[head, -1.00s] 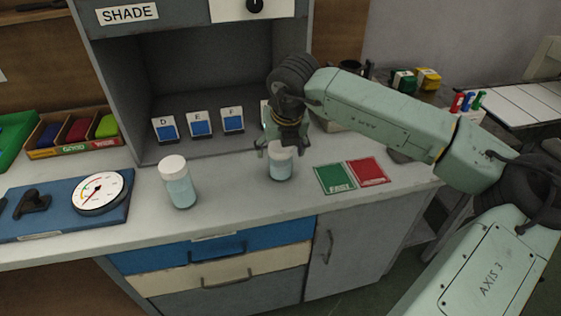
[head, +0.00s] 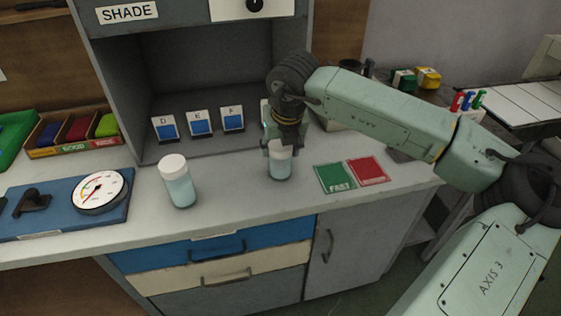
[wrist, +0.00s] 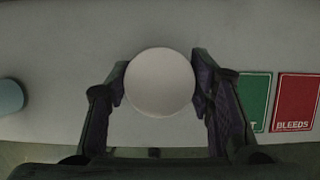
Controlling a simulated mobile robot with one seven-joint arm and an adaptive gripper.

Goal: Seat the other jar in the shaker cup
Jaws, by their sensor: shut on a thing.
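A jar with a white lid and pale blue body (head: 280,168) stands upright on the counter, under my gripper (head: 280,146). In the wrist view its round white lid (wrist: 161,82) sits between the two fingers of my gripper (wrist: 160,88), which is shut on it. A second, similar jar (head: 178,182) stands upright to the left on the counter; only a blue edge of something round (wrist: 9,96) shows at the wrist view's left. I cannot make out a shaker cup in these frames.
A green card (head: 335,178) and a red card (head: 368,171) lie right of the held jar. A dial gauge (head: 99,192) on a blue board is at the left. The grey shade booth (head: 190,80) with lettered sample cards (head: 199,123) stands behind.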

